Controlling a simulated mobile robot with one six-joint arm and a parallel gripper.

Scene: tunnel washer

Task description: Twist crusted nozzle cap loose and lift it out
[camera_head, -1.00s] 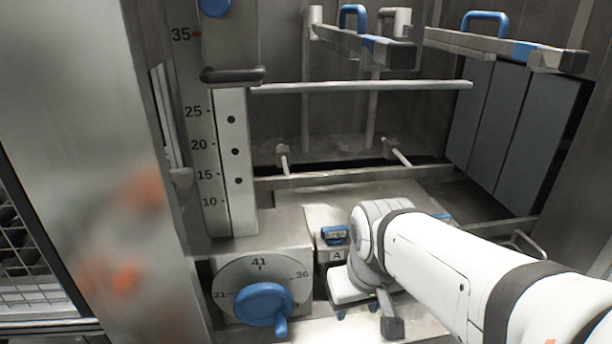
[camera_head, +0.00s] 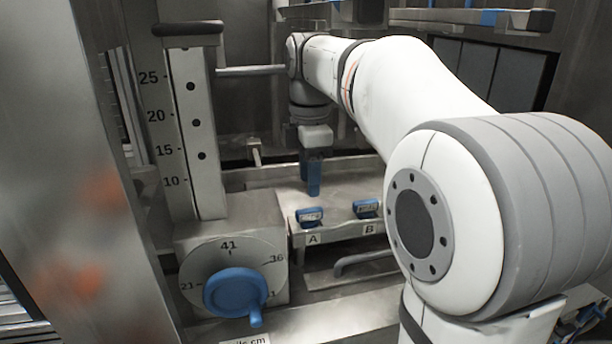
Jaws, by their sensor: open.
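I cannot make out a crusted nozzle cap in the head view. My gripper (camera_head: 314,178) points down with blue fingers above the top of a low metal block (camera_head: 345,186), near its left part. The fingers are seen edge-on and overlap, and nothing shows held between them. They are open. Whether the fingertips touch the block's top cannot be told. My arm hides much of the right side.
Blue tabs marked A (camera_head: 309,216) and B (camera_head: 366,208) sit on the block's front edge. A blue dial knob (camera_head: 236,292) is at the lower left, below an upright scale (camera_head: 188,130). A bar (camera_head: 250,70) runs behind my gripper. A grey handle (camera_head: 365,260) lies below the tabs.

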